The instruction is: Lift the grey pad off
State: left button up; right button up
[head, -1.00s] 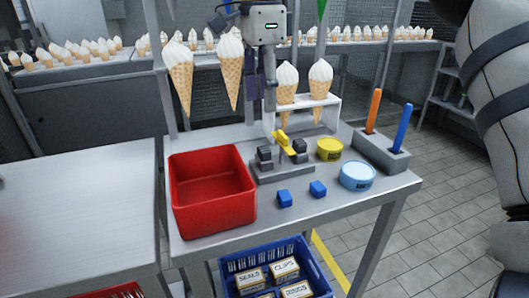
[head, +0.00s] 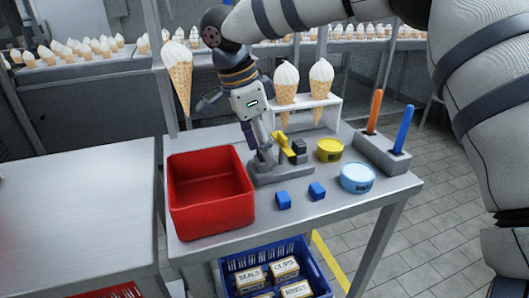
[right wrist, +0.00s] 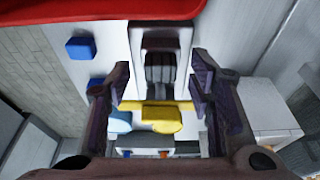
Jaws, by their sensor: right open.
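A dark grey ribbed pad (right wrist: 160,72) sits on a grey fixture and lies between my right gripper's fingers in the right wrist view. My right gripper (head: 266,150) is open and points down over the left side of the grey fixture (head: 283,174); in the right wrist view its two fingers (right wrist: 160,88) stand apart on either side of the pad. In the head view this pad is hidden behind the gripper. A second dark pad (head: 299,147) shows on the fixture's right side, past a yellow bar (head: 285,143). My left gripper is not in view.
A red bin (head: 212,200) stands just left of the fixture. Two blue blocks (head: 283,200), a yellow tin (head: 329,150) and a light blue tin (head: 357,178) lie nearby. A holder (head: 372,152) with orange and blue sticks is at right. Cones (head: 286,85) stand in a rack behind.

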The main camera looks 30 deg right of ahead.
jog(key=c, duration=0.9)
jog(key=shift+r, duration=0.1)
